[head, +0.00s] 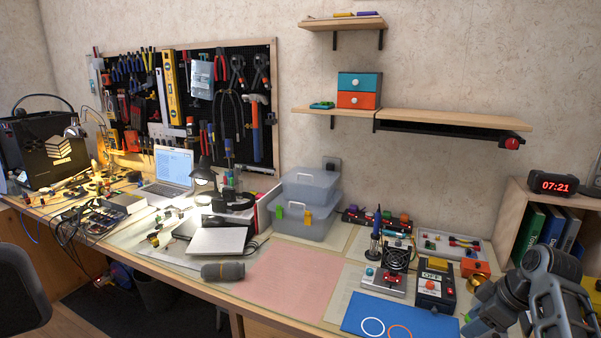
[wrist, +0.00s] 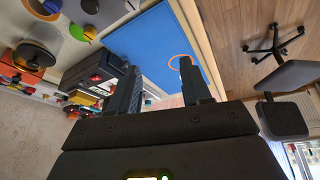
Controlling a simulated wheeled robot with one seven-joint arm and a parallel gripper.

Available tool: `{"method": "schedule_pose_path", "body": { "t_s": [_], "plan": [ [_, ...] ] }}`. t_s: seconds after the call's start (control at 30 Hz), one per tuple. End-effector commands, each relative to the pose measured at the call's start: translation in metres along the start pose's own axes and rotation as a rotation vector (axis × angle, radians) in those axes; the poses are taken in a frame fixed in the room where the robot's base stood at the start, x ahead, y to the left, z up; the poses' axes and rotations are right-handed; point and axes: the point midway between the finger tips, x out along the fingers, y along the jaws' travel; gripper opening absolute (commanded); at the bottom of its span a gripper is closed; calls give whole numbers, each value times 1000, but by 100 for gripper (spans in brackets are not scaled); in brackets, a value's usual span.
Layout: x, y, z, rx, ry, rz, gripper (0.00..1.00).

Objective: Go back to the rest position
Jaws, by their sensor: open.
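My gripper (wrist: 158,76) shows in the wrist view with its two dark fingers spread apart and nothing between them. Beyond the fingertips lies a blue mat (wrist: 150,45) with an orange ring on it. In the head view my arm reaches in at the lower right, beside the right end of the bench; the fingertips cannot be made out there. The blue mat (head: 425,325) lies flat at the front edge, with a white ring and an orange ring.
A black box marked OFF (head: 434,290), a soldering stand (head: 376,243) and an orange box (head: 475,267) stand near my arm. A shelf with binders (head: 527,230) and a red clock (head: 554,185) is at the right. The pink mat (head: 290,275) is bare.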

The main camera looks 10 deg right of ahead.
Motion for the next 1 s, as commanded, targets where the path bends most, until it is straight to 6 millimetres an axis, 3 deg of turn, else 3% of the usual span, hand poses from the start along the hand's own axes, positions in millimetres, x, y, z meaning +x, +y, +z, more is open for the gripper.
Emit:
{"method": "schedule_pose_path", "body": {
  "t_s": [0.27, 0.5, 0.77, 1.0],
  "plan": [
    [54, -58, 28, 86, 11, 103, 48],
    [88, -134, 63, 183, 62, 240, 48],
    [85, -217, 98, 262, 164, 367, 48],
    [49, -289, 125, 319, 296, 449, 48]
  ]
}}
